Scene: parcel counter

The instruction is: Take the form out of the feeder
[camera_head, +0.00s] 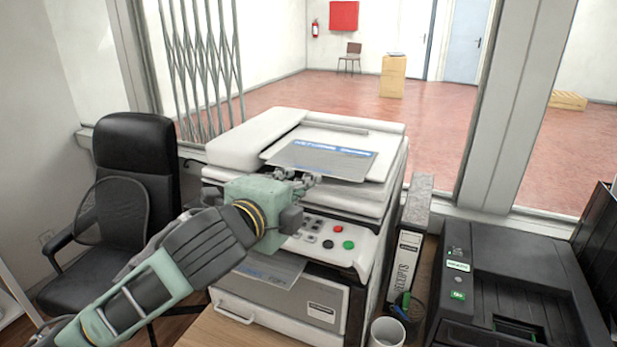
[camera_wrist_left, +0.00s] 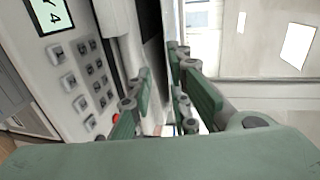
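The form is a grey sheet with a blue printed heading (camera_head: 335,160), lying on the feeder (camera_head: 378,171) on top of the white copier. My left gripper (camera_head: 300,181) is at the form's front left edge, above the button panel. In the wrist view its green fingers (camera_wrist_left: 160,95) stand apart with a gap between them. The head view does not show whether the fingertips touch the form. I cannot make out the form clearly between the fingers in the wrist view. My right gripper is not in view.
A second grey sheet (camera_head: 268,268) sticks out of the copier's lower slot. A button panel (camera_head: 328,240) is on the copier's front. A binder (camera_head: 408,250), a white cup (camera_head: 387,331), a pen holder and a black printer (camera_head: 510,285) stand on the right. An office chair is on the left.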

